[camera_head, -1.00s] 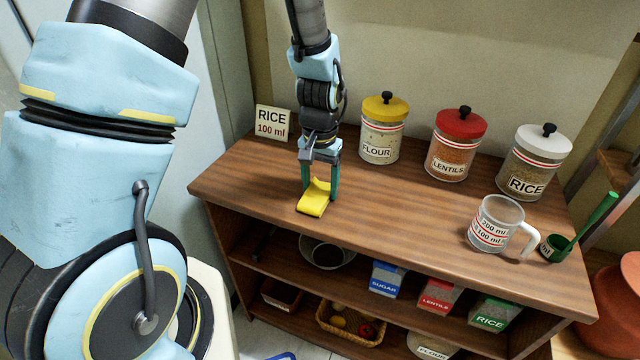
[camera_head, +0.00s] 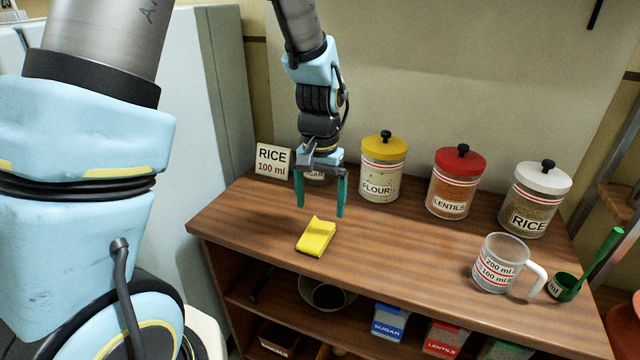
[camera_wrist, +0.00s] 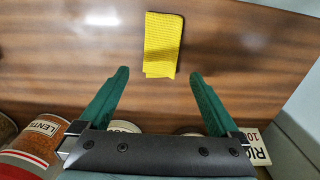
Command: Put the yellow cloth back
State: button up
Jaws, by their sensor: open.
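The yellow cloth (camera_head: 316,237) lies folded on the wooden counter top, near its front edge and left of the middle. In the wrist view the cloth (camera_wrist: 163,45) lies beyond the fingertips, roughly centred between them and apart from both. My gripper (camera_head: 320,212) has green fingers spread apart with nothing between them. It hangs above the counter, behind the cloth in the head view. The gripper (camera_wrist: 159,73) also shows open and empty in the wrist view.
Jars of flour (camera_head: 382,168), lentils (camera_head: 456,183) and rice (camera_head: 533,200) stand along the back. A "RICE 100 ml" card (camera_head: 272,162) is at back left, beside a partly hidden sugar jar (camera_head: 314,175). A measuring cup (camera_head: 497,265) and green scoop (camera_head: 566,288) are at right.

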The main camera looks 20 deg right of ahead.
aim_at(320, 225)
notch_tip(320, 225, up, 6)
jog(key=a+n+t, duration=0.1)
jog(key=a+n, duration=0.6)
jog(key=a, duration=1.9)
jog(key=shift+a+f+t+b, duration=0.25)
jog(key=shift+f+t+b, duration=0.05)
jog(key=shift+f+b, duration=0.05)
jog(key=shift+c, duration=0.3)
